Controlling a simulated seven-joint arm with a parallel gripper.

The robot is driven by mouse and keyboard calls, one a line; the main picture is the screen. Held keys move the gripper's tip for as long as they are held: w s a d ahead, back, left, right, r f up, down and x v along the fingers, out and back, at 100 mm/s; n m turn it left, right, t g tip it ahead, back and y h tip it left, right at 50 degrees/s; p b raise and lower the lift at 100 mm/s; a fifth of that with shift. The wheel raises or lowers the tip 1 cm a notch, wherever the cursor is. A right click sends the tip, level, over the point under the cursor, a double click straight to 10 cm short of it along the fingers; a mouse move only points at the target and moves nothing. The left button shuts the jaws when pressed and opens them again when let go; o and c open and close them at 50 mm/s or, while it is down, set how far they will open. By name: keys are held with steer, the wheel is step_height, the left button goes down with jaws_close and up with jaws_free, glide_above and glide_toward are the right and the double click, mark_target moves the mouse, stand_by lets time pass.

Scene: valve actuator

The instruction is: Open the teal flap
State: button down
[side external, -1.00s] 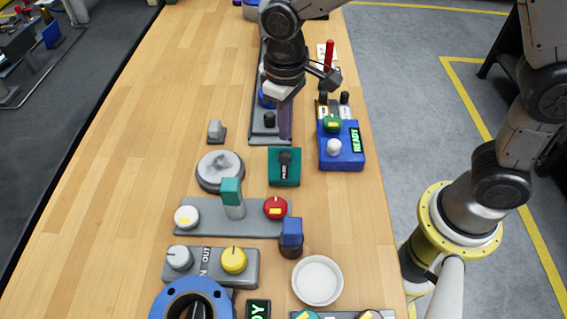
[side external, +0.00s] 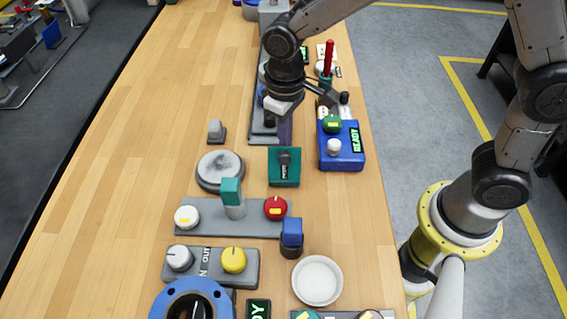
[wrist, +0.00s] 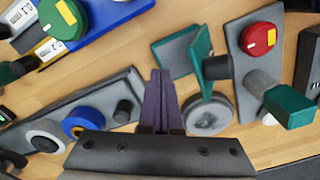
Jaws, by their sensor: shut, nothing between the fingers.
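The teal flap (side external: 274,178) is a small square panel with a dark knob near its middle. It stands in the middle of the bench in the side view. In the wrist view the teal flap (wrist: 203,42) appears nearly edge-on, beside a greyish panel or top, with the dark knob pointing right. I cannot tell its exact opening angle. My gripper (side external: 285,141) has purple fingers pointing down, just behind the flap. In the wrist view my gripper (wrist: 160,76) is shut and empty, left of and below the flap. Contact with the flap cannot be told in the side view.
A blue READY box (side external: 343,150) stands close on the right. A grey strip with knobs (side external: 256,125) lies behind and left. A round grey disc (side external: 221,171) and a teal-topped lever (side external: 232,192) stand in front and left. The bench's left side is clear.

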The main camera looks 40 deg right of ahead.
mark_target(284, 148)
steer(key=shift+s+a+f, duration=0.1)
steer(key=shift+s+a, duration=0.15)
steer(key=shift+s+a, duration=0.25)
steer(key=shift+s+a, duration=1.65)
steer(key=shift+a, duration=0.05)
steer(key=shift+s, duration=0.1)
steer(key=shift+w+d, duration=0.15)
steer(key=shift+w, duration=0.1)
stand_by(0.4)
steer(key=shift+w+d, duration=0.25)
steer(key=shift+w+d, duration=0.25)
steer(key=shift+w+d, duration=0.2)
steer(key=shift+d, duration=0.05)
